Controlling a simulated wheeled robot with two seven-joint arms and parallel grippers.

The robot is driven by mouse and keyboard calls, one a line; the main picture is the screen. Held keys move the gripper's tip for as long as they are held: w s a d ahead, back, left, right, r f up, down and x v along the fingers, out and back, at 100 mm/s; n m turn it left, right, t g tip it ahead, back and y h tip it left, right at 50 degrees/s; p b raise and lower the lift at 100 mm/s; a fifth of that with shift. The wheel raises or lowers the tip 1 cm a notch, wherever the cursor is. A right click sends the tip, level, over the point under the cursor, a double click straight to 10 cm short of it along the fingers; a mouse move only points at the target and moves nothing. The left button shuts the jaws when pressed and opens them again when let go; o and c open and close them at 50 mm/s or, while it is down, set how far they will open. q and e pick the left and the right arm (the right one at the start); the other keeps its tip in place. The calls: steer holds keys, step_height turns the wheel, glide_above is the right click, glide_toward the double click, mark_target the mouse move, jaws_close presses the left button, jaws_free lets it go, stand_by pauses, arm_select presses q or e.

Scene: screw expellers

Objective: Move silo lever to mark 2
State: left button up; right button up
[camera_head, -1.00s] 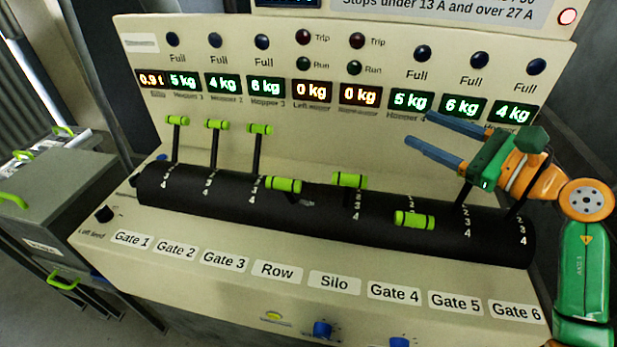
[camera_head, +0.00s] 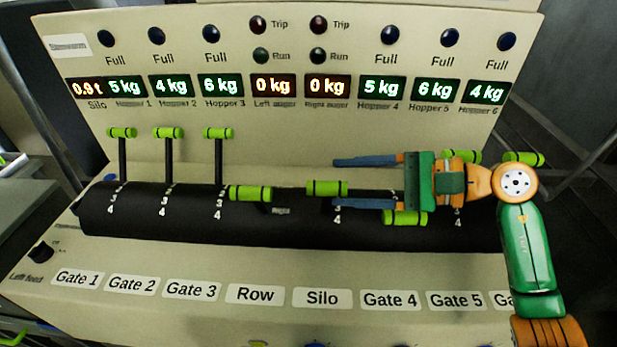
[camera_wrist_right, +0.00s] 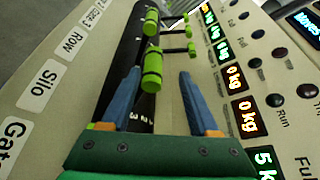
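The silo lever's green handle (camera_head: 327,188) stands above the Silo label (camera_head: 322,298) on the black drum (camera_head: 150,215). Marks 3 and 4 show just below it; its upper marks are hidden. My right gripper (camera_head: 337,183) is open and comes in from the right, fingertips beside the handle. In the right wrist view, the near end of the silo handle (camera_wrist_right: 152,70) appears between the two blue fingertips (camera_wrist_right: 158,73), with gaps on both sides; contact does not show. My left gripper is not in view.
The row lever (camera_head: 250,193) is close on the left. The Gate 4 lever (camera_head: 405,217) is lower, under my right gripper. Gate 1 to 3 levers (camera_head: 218,132) stand up at the left. Two more green handles (camera_head: 523,158) are behind my arm. The display panel (camera_head: 300,120) rises behind.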

mark_target(325, 206)
steer(key=w+a+p, duration=0.2)
steer(key=a, duration=0.1)
steer(key=shift+w+f, duration=0.2)
steer(key=shift+f, duration=0.15)
steer(key=x, duration=0.2)
steer(key=p+x, duration=0.1)
steer(key=x, duration=0.1)
steer(key=shift+s, duration=0.4)
jaws_close()
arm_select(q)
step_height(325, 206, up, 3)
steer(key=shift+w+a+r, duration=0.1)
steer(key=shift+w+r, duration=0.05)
arm_select(e)
steer(key=shift+r, duration=0.1)
